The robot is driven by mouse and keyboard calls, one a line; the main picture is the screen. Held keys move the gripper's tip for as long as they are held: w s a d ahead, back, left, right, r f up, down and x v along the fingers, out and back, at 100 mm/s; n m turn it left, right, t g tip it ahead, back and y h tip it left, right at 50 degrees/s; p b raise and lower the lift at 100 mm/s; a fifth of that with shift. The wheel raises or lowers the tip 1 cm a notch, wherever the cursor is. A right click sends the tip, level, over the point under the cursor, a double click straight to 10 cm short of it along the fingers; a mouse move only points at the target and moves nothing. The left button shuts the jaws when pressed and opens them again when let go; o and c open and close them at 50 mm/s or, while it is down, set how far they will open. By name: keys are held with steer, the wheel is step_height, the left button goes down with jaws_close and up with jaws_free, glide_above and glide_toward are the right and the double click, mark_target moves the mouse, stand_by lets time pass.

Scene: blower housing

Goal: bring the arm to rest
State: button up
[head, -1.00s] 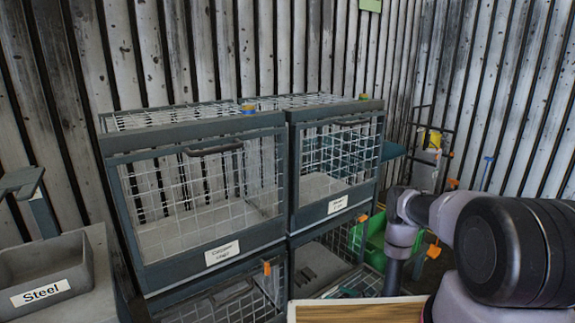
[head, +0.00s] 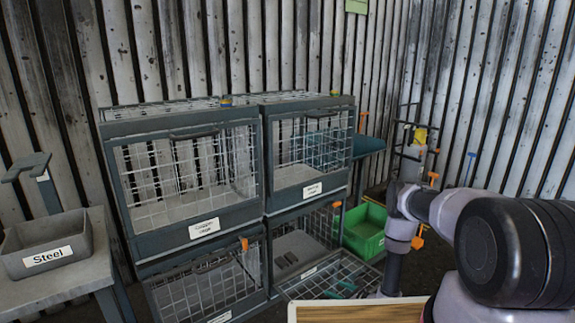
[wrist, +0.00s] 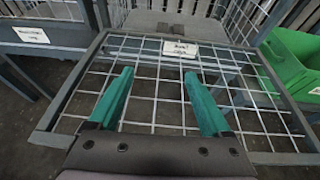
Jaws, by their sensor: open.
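My gripper (wrist: 158,73) has two teal fingers, spread apart with nothing between them. In the wrist view it is over the mesh door (wrist: 139,110) of the lower right cage. That door is folded down flat, with a white label at its far edge. In the head view the door (head: 318,272) juts out in front of the lower right cage (head: 296,240), and my gripper (head: 345,289) shows small and dark teal over it. My arm bends down from the right side. Whether the fingers touch the mesh cannot be told.
Two upper cages (head: 192,235) with mesh fronts stand on the lower ones. A green bin (head: 365,233) stands right of the open door. A grey bin labelled Steel (head: 45,255) sits on a bench at left. A wooden-topped surface (head: 350,312) is at the bottom edge.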

steer(key=w+a+r+n+g+y, duration=0.2)
steer(key=w+r+n, duration=0.1)
steer(key=r, duration=0.8)
steer(key=w+a+r+n+g+y, duration=0.1)
steer(key=w+a+r+n, duration=0.15)
steer(key=r, duration=0.85)
steer(key=w+a+r+n+g+y, duration=0.2)
steer(key=w+r+n, duration=0.2)
steer(key=r, duration=0.8)
steer(key=s+r+n+g, duration=0.3)
steer(key=s+r+n, duration=0.1)
steer(key=r, duration=0.9)
steer(key=s+d+r+n+g+h, duration=0.1)
steer(key=s+r+n+h, duration=0.15)
steer(key=s+r, duration=0.55)
steer(key=s+r+n+h, duration=0.25)
steer(key=s+r, duration=0.25)
steer(key=r, duration=0.6)
steer(key=s+d+r+n+t+h, duration=0.2)
steer(key=s+d+r, duration=0.3)
steer(key=s, duration=0.5)
steer(key=s+d+r+n+t+h, duration=0.3)
steer(key=s+d+r+h, duration=0.1)
steer(key=s, duration=0.6)
steer(key=shift+s+d+r+n, duration=0.35)
steer(key=shift+d+r, duration=0.25)
steer(key=shift+d, duration=0.3)
steer(key=shift+c, duration=0.4)
